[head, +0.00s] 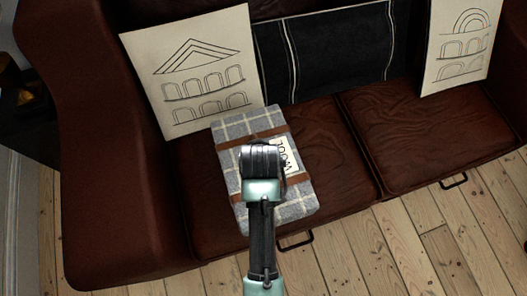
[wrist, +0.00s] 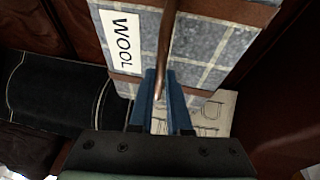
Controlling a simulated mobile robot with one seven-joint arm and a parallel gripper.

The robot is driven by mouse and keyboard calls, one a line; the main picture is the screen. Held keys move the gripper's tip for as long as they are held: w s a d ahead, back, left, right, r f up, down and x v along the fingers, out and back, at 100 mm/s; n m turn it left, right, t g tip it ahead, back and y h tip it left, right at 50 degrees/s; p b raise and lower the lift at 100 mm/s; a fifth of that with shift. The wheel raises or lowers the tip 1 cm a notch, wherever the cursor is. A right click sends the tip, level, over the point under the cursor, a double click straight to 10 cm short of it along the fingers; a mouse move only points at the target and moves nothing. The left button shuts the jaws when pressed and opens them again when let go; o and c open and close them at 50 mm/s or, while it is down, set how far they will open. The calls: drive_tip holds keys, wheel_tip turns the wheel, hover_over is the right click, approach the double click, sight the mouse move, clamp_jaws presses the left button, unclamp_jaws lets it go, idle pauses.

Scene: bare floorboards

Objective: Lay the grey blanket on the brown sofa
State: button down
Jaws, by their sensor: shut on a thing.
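The grey blanket (head: 296,204) is a folded, checked bundle with brown straps and a white label reading WOOL. In the head view it appears over the left seat cushion of the brown sofa (head: 95,150); I cannot tell whether it touches the seat. My gripper, hidden behind my wrist in the head view, shows in the wrist view (wrist: 166,90). Its two blue fingers are closed around a brown strap of the blanket, which fills the upper middle of the wrist view (wrist: 205,50).
A cream cushion with a building drawing (head: 190,70) leans behind the blanket. A black cushion (head: 335,50) is in the middle and a second cream cushion (head: 460,40) at the right. The right seat cushion (head: 420,140) is bare. Floorboards (head: 400,250) lie in front.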

drive_tip(key=shift+w+f+b, duration=0.15)
drive_tip(key=shift+f+b, duration=0.6)
drive_tip(key=shift+f, duration=1.95)
drive_tip(key=c, duration=1.3)
unclamp_jaws()
drive_tip(key=shift+f, duration=0.3)
drive_tip(key=o, duration=0.4)
drive_tip(key=shift+o, duration=0.2)
